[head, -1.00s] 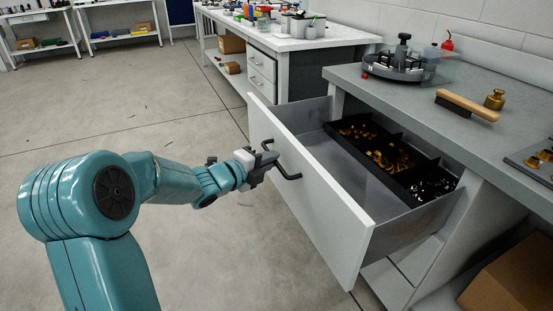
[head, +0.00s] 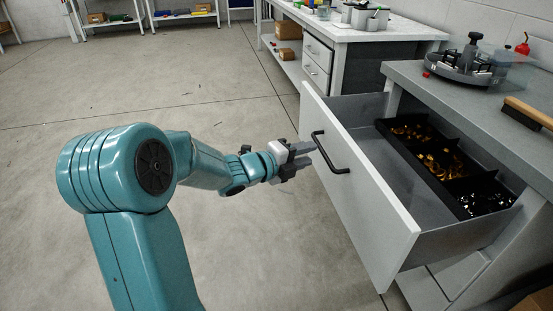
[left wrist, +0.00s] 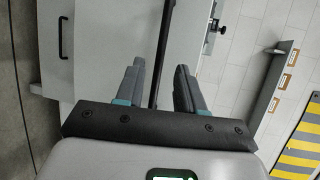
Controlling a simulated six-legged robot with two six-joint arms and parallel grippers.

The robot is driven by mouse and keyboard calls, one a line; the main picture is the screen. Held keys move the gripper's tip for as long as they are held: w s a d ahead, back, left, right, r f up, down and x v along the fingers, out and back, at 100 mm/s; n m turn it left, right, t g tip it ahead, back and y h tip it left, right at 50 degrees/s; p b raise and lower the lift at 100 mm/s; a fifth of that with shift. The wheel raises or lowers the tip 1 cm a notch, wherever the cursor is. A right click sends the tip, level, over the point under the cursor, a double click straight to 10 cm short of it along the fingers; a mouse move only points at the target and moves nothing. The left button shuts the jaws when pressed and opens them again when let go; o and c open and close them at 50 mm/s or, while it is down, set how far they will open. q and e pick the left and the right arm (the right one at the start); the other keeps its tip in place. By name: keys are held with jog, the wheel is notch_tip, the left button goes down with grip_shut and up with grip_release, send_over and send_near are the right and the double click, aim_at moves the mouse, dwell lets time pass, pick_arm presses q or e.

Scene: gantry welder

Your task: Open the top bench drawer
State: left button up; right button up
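The top bench drawer (head: 362,190) is pulled well out of the grey bench, its white front facing left in the head view. Its dark bar handle (head: 330,155) is bare. My left gripper (head: 308,159) is open and empty just left of the handle, with a small gap between them. In the left wrist view its two fingers (left wrist: 158,88) stand apart; a dark upright strip shows between them, and I cannot tell what it is. My right gripper is not in view.
Inside the drawer is a black divided tray (head: 447,165) with brass and silvery small parts. A round fixture (head: 470,65) and a brush (head: 528,112) are on the bench top (head: 440,92). Another bench (head: 350,33) stands behind. The floor on the left is clear.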

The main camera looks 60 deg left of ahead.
pick_arm(q)
jog(key=s+r+p, duration=0.1)
jog(key=s+r, duration=0.1)
jog(key=s, duration=0.9)
jog(key=shift+s+p, duration=0.35)
jog(key=shift+p, duration=0.05)
jog(key=shift+d+r, duration=0.1)
jog(key=w+d+f+n+g, duration=0.1)
jog(key=w+d+f+n, duration=0.3)
jog(key=f, duration=0.3)
jog(key=w+d+f+n+g, duration=0.2)
jog(key=w+f+n, duration=0.3)
jog(key=f+n, duration=0.15)
jog(key=d+f+n+g+h, duration=0.2)
jog(key=d+f+n+g, duration=0.15)
jog(key=d+f, duration=0.65)
jog(key=s+d+f+n+g+h, duration=0.2)
jog(key=s+d+f+n+g, duration=0.6)
jog(key=s+d+f, duration=0.85)
notch_tip(320, 180, up, 28)
jog(key=w+d+m+g+p, duration=0.1)
jog(key=p, duration=2.5)
jog(key=shift+w+d+f, duration=0.15)
jog(key=shift+d+f, duration=0.05)
jog(key=shift+d, duration=0.2)
